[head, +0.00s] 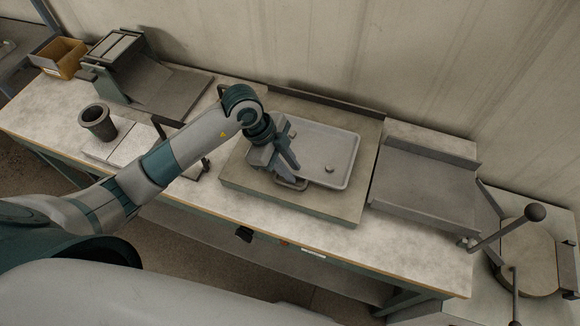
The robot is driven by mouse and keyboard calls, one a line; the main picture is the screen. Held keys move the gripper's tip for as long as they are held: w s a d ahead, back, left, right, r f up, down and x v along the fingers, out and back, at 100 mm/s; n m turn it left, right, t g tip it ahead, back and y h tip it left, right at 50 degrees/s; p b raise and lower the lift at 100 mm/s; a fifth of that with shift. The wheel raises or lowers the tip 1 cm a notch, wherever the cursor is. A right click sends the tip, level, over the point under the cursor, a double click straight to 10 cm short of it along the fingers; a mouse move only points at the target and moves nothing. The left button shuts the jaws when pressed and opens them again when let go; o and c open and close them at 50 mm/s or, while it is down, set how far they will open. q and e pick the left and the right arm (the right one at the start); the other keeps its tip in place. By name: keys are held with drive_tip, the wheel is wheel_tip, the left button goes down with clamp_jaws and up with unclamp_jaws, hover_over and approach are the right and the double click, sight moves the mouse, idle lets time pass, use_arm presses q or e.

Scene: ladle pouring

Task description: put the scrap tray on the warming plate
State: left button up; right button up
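The scrap tray, a light grey shallow tray (343,146) with a rim, holds a small dark lump (330,169). It lies over a broad, raised square slab (346,204) with green sides, which looks like the warming plate; I cannot tell whether the tray touches it. My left gripper (288,163) is at the tray's left end, by a looped handle (292,184), and hides part of that end. Its fingers are too small and overlapped to show whether they are closed on the handle. My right gripper is not in view.
A grey flat stand (425,185) is right of the slab. Further right are a round plate (527,250) and ball-topped levers (535,213). A dark cup (97,121), a machine (120,62) and a cardboard box (60,58) are at left. The wall closes the back.

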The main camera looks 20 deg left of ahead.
use_arm(q)
drive_tip(key=shift+r, duration=0.2)
drive_tip(key=shift+a+r+b, duration=0.25)
drive_tip(key=shift+r+b, duration=0.05)
drive_tip(key=shift+r, duration=0.15)
drive_tip(key=b+v, duration=0.3)
drive_tip(key=v, duration=0.8)
drive_tip(key=shift+s+f, duration=0.1)
